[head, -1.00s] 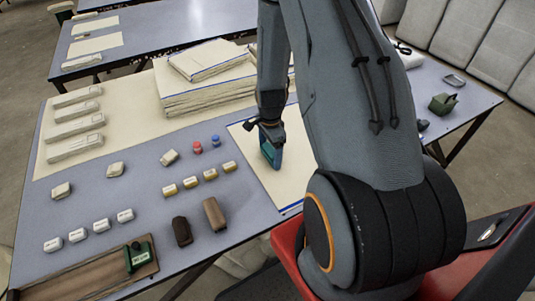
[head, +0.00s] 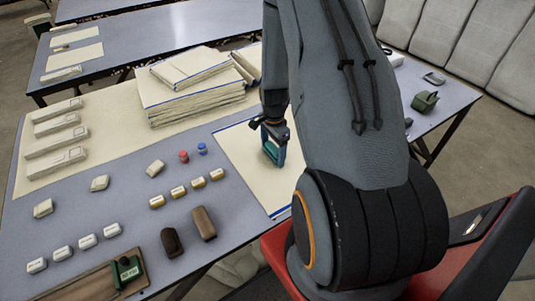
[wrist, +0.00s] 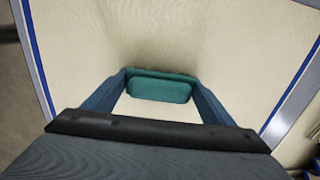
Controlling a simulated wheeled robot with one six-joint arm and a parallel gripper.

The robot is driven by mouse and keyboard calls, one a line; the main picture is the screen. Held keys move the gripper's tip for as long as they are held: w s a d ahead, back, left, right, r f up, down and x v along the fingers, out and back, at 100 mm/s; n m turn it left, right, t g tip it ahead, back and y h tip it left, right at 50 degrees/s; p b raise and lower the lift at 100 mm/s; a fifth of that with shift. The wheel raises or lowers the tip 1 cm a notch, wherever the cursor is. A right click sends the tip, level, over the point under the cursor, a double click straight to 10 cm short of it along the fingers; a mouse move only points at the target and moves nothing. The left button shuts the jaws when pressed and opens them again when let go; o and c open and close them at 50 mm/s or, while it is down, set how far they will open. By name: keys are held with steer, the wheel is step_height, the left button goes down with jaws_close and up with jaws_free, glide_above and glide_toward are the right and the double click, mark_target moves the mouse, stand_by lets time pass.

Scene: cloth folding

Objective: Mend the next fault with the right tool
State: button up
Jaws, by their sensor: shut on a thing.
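My gripper (head: 274,140) is over the cream cloth sheet with blue edges (head: 240,150), on the near right part of the table. It is shut on a teal block (wrist: 160,88), which spans the gap between the fingertips in the wrist view. The same block shows under the gripper in the head view. The cloth fills most of the wrist view. I cannot tell whether the block touches the cloth, and I see no clear fault on it.
A stack of folded cloths (head: 190,95) lies behind. Several small labelled blocks (head: 188,190), two brown blocks (head: 203,223), a red piece (head: 183,156) and a blue piece (head: 202,148) stand left. A green labelled block (head: 125,269) sits on a brown board at the front left.

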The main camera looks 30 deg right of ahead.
mark_target(274, 147)
steer(key=shift+d, duration=0.25)
steer(key=shift+r, duration=0.1)
steer(key=shift+r+p, duration=1.75)
steer(key=shift+r, duration=1.15)
steer(key=shift+r, duration=0.1)
steer(key=shift+r+p, duration=0.9)
steer(key=shift+r, duration=0.5)
